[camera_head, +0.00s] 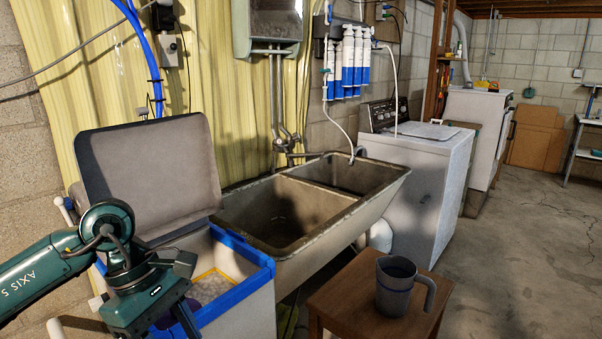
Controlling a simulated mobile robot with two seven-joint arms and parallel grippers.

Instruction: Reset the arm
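My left arm comes in from the left edge, with its wrist and gripper (165,318) low at the left. The gripper points down in front of an open-topped bin with a blue rim (240,305). Its fingertips are cut off or hidden at the bottom of the picture, so I cannot tell whether it is open or shut. I see nothing held in the visible part. My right arm and gripper do not show.
The bin's grey lid (150,170) stands raised behind the arm. A double sink (300,215) is right of the bin. A grey mug (396,285) stands on a small wooden table (345,290). A white washer (430,180) stands beyond. Floor at the right (540,250) is clear.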

